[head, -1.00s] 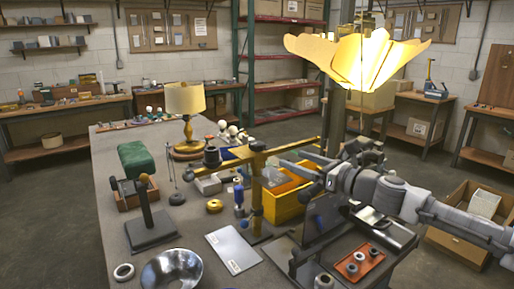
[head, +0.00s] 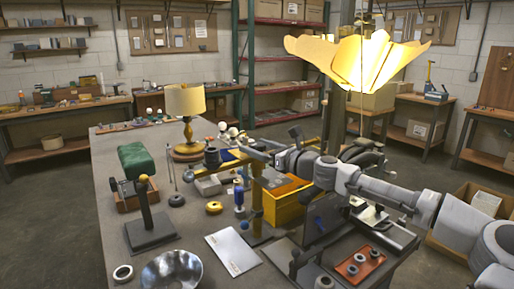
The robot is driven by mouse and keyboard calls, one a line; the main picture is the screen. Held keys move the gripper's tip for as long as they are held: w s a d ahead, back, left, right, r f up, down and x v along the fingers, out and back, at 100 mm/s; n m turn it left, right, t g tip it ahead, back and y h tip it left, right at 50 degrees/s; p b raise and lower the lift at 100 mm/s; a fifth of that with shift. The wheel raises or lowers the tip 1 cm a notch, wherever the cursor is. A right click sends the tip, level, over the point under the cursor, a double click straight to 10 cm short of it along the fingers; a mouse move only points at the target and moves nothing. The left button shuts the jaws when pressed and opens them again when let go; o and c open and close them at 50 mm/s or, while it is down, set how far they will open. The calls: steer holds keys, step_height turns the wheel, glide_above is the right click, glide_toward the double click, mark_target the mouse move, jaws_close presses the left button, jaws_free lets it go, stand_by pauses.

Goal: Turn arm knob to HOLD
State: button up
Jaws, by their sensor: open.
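A yellow stand has an upright post (head: 257,200) and a crossbar near its top, at the middle of the table. A knob on the crossbar cannot be made out clearly, and no HOLD mark is readable. My gripper (head: 250,148) is at the crossbar, with my arm reaching in from the right and covering its right part. The gripper is open. Its fingertips are small and overlap the crossbar, so I cannot tell whether they touch it.
A yellow bin (head: 285,208) stands just right of the post. A lit, paper-like lampshade (head: 358,62) hangs above my arm. A small table lamp (head: 186,103), a green-topped stand (head: 138,160) and a metal bowl (head: 173,270) are to the left. A red tray (head: 360,265) lies front right.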

steer(key=shift+w+a, duration=0.1)
jaws_close()
stand_by(0.4)
